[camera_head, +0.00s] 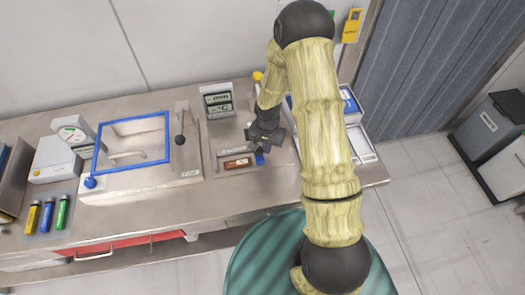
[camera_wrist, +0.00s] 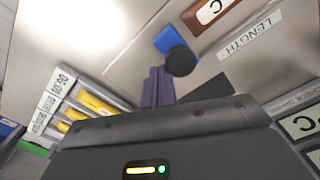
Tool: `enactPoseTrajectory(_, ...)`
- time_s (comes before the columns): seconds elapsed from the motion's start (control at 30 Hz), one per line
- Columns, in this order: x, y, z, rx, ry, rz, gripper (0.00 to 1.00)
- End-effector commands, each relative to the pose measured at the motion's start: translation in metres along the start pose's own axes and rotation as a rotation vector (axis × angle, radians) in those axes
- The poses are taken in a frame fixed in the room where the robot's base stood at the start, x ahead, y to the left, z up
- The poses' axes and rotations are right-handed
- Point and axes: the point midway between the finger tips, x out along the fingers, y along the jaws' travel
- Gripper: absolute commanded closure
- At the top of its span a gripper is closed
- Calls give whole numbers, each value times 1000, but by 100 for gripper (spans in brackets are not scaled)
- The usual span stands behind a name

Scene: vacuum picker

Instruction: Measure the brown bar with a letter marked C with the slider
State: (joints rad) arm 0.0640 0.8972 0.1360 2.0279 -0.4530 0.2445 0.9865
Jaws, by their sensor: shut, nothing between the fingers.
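The brown bar (camera_head: 237,163) with a white label lies in the measuring fixture (camera_head: 222,171) on the counter. In the wrist view the bar (camera_wrist: 200,22) is cut off at the top edge, and the letter C shows on its label. The blue slider (camera_head: 260,159) is at the right end of the bar. In the wrist view the slider (camera_wrist: 167,40) carries a round dark knob (camera_wrist: 180,61). My gripper (camera_head: 262,141) is low over the fixture, just behind the slider. Its purple fingers (camera_wrist: 156,74) are shut and empty, close beside the knob; contact is unclear.
A display unit (camera_head: 218,99) stands behind the fixture. A LENGTH label (camera_wrist: 250,34) lies beside the bar. A blue-framed station (camera_head: 168,140) with a dark-knobbed lever is to the left. Labelled bins with yellow items (camera_wrist: 90,104) are close by in the wrist view.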

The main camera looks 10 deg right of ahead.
Motion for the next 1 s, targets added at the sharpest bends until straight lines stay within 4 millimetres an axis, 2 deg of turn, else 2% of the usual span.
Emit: enactPoseTrajectory(1.0,0,-7,4,0,0,0,100)
